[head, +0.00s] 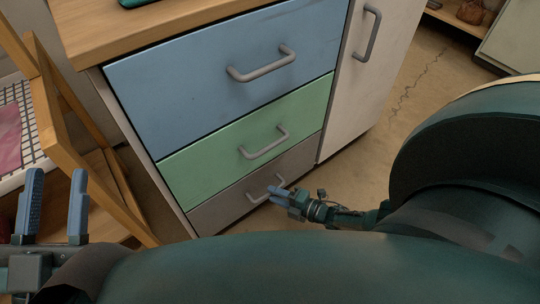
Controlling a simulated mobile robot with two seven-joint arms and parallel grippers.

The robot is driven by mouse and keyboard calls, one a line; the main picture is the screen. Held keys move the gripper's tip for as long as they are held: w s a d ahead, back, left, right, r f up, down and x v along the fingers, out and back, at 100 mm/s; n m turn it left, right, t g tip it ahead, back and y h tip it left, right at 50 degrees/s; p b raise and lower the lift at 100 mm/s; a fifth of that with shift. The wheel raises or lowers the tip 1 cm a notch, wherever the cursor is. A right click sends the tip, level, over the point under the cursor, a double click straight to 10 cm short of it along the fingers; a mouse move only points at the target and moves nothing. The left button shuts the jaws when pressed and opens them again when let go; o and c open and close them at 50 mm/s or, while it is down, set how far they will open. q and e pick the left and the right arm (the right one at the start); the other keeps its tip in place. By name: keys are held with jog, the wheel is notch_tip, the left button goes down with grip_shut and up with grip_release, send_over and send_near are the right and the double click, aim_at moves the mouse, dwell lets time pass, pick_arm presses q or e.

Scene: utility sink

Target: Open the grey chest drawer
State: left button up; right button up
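The grey drawer (225,207) is the lowest of three in the chest, below a blue and a green drawer, and its front looks flush with the chest. Its grey bar handle (262,196) runs across the front. My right gripper (277,194) is at the right end of this handle, with its blue fingertips at or over the bar. Whether the fingers are closed around the handle is too small to tell. My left gripper (54,203) is at the lower left, fingers upright and apart, with nothing between them, away from the chest.
Above are the blue drawer (200,85) and green drawer (215,153), both shut with grey handles. A white cabinet door (350,100) is to the right. A wooden frame (85,150) stands left of the chest. Bare floor (415,95) shows at right.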

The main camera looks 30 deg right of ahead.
jog(key=shift+x, duration=1.3)
jog(key=shift+c, duration=0.3)
grip_shut()
